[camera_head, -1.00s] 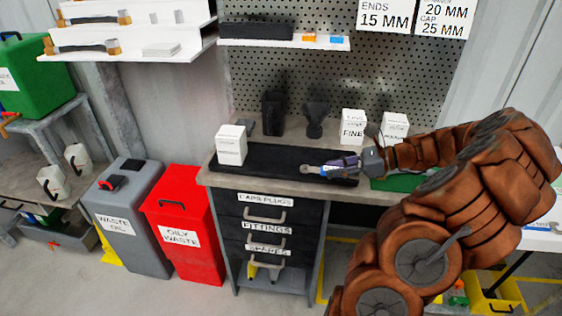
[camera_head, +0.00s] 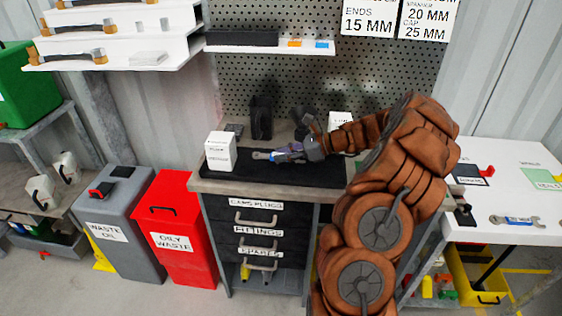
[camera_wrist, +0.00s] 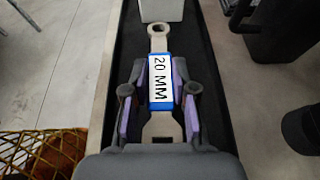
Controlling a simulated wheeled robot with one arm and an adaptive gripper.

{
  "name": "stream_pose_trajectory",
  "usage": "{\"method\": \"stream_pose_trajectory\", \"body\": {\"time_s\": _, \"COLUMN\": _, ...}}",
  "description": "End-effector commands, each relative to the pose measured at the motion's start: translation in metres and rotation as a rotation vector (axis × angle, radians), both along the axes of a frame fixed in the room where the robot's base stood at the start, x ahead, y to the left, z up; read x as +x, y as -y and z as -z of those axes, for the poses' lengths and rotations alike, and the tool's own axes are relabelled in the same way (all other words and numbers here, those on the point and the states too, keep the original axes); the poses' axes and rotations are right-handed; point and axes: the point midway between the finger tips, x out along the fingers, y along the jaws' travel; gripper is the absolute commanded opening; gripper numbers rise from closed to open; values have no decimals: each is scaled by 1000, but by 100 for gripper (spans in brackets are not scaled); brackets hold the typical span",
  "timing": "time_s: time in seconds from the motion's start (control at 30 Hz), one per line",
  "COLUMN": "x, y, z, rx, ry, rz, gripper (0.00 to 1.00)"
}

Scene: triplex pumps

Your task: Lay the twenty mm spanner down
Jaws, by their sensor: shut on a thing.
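The 20 mm spanner (camera_wrist: 160,78) has a blue band with a white "20 MM" label, a ring end at the top and an open end nearer me in the wrist view. My gripper (camera_wrist: 157,100) is shut on it, with purple pads on both sides of the labelled shank. In the head view my gripper (camera_head: 297,153) holds the spanner (camera_head: 262,155) over the black mat (camera_head: 250,172) on the bench. I cannot tell whether the spanner touches the mat. Part of the shank is hidden by the gripper in the head view.
A white box (camera_head: 221,152) stands at the mat's left end. Dark containers (camera_head: 261,118) stand behind the mat. Another blue-banded spanner (camera_head: 517,220) lies on the white table (camera_head: 500,150) at right. Red (camera_head: 172,225) and grey bins (camera_head: 128,220) stand left of the bench.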

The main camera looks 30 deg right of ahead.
Motion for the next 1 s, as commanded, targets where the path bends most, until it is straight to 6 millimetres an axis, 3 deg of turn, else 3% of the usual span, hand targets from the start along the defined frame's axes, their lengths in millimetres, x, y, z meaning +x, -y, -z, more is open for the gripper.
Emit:
{"method": "stream_pose_trajectory", "body": {"time_s": 0.1, "x": 11, "y": -4, "z": 2, "rx": 0, "ry": -1, "rz": -2, "gripper": 0}}
{"method": "stream_pose_trajectory", "body": {"time_s": 0.4, "x": 9, "y": -3, "z": 35, "rx": 0, "ry": 0, "rz": -1, "gripper": 0}}
{"method": "stream_pose_trajectory", "body": {"time_s": 0.77, "x": 9, "y": -3, "z": 38, "rx": 0, "ry": 0, "rz": -1, "gripper": 0}}
{"method": "stream_pose_trajectory", "body": {"time_s": 0.8, "x": 9, "y": -3, "z": 39, "rx": 0, "ry": 0, "rz": -1, "gripper": 27}}
{"method": "stream_pose_trajectory", "body": {"time_s": 1.0, "x": 9, "y": -3, "z": 39, "rx": 0, "ry": 0, "rz": -1, "gripper": 48}}
